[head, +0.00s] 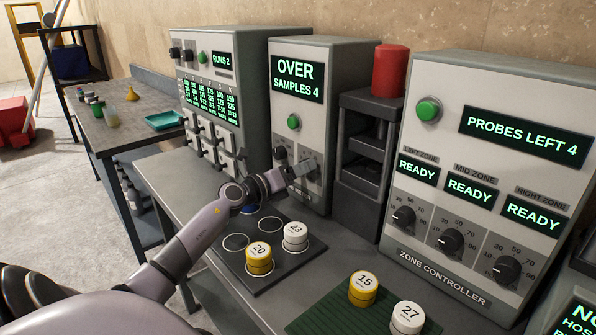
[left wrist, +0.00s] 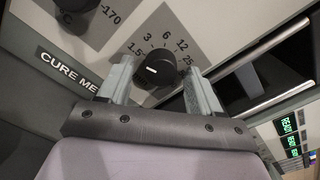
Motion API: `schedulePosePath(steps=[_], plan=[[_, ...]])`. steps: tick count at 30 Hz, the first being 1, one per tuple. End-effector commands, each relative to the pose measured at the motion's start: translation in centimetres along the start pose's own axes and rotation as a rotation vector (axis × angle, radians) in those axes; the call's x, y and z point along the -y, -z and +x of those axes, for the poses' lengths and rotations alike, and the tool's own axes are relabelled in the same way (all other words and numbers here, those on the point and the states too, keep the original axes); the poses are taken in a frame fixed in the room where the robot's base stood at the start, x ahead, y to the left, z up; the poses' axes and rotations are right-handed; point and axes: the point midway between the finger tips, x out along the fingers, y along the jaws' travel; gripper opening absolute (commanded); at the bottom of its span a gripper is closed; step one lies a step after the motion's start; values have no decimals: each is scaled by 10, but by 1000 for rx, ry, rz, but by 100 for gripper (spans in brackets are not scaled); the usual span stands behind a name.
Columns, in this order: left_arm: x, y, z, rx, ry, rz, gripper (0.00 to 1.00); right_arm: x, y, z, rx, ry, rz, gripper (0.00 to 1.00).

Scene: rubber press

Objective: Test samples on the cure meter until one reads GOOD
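The cure meter (head: 336,60) reads OVER, SAMPLES 4, and has a green button (head: 293,121). My left gripper (head: 300,170) is at its lower right knob. In the left wrist view, the open fingers (left wrist: 160,82) stand on either side of this black knob (left wrist: 154,66), marked 1.5, 3, 6, 12, 25. Its white line lies roughly level in the picture. On a dark plate with ringed spots (head: 290,265) stand yellow sample 20 (head: 259,260) and white sample 23 (head: 295,238). Yellow sample 15 (head: 362,290) and white sample 27 (head: 407,318) stand on a green mat (head: 335,313).
The zone controller (head: 450,200) at right reads PROBES LEFT 4, with three zones READY. A side table (head: 125,145) is farther left.

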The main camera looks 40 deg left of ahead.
Motion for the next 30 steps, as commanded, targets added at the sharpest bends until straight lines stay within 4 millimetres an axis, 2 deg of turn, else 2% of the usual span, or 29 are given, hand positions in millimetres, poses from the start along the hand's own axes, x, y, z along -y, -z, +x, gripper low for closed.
schedulePosePath(steps=[8, 22, 30], plan=[[0, 1, -5, -2, -1, 3, 64, 0, 0, 0, -1, 0, -1, 43], [-1, 1, -56, -2, -1, 2, 64, 0, 0, 1, -1, -1, -1, 43], [0, 0, -71, -1, 0, 1, 64, -1, -1, 1, -1, -1, -1, 43]])
